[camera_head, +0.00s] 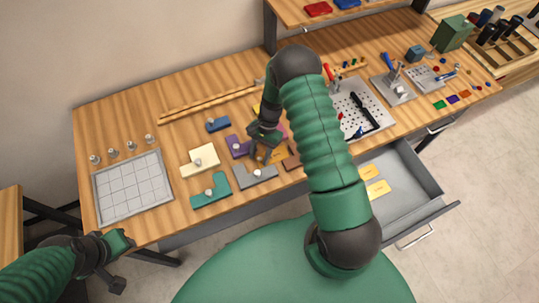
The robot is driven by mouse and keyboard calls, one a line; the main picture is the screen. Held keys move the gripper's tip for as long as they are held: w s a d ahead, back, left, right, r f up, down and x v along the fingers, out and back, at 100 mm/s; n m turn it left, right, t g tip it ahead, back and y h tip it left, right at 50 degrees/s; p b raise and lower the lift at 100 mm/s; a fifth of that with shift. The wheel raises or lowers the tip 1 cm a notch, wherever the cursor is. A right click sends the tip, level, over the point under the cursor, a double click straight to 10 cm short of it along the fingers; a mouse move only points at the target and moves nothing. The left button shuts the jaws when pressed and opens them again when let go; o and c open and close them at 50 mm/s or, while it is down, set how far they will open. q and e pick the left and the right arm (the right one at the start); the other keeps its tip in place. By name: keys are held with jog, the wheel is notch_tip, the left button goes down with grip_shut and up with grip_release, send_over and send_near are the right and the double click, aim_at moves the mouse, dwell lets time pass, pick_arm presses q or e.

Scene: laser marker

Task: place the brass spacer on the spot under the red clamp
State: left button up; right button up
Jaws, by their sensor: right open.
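The perforated metal plate (376,93) lies on the bench right of my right arm. A red-handled clamp (329,73) stands at its back left edge; the spot under it is too small to make out, and my arm covers part of the plate. I cannot pick out the brass spacer for certain. My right gripper (262,143) is open, low over the group of coloured blocks, beside an orange piece (278,155) that it partly hides. My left gripper (118,250) is off the bench's front left, away from the blocks; its jaws are unclear.
Knobbed blocks lie around the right gripper: purple (236,150), grey (262,178), teal (212,193), cream (196,168) and blue (219,125). A gridded tray (132,211) is at the left. A blue-handled clamp (389,78) stands at the right. An open drawer (403,190) juts out in front.

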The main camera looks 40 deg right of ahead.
jog(key=shift+a, duration=0.1)
jog(key=c, duration=0.4)
grip_shut()
jog(key=shift+d, duration=0.2)
jog(key=shift+r, duration=0.5)
notch_tip(320, 180, up, 9)
jog(key=b, duration=0.2)
jog(key=s+a+r+n+g+h+b, duration=0.1)
jog(key=a+r+n+g+h+b, duration=0.1)
jog(key=a+n, duration=0.6)
jog(key=n+g+h+b, duration=0.1)
jog(key=n+h+b, duration=0.1)
jog(key=n, duration=0.3)
jog(key=shift+s+a+n+b, duration=0.3)
jog(key=shift+n, duration=0.1)
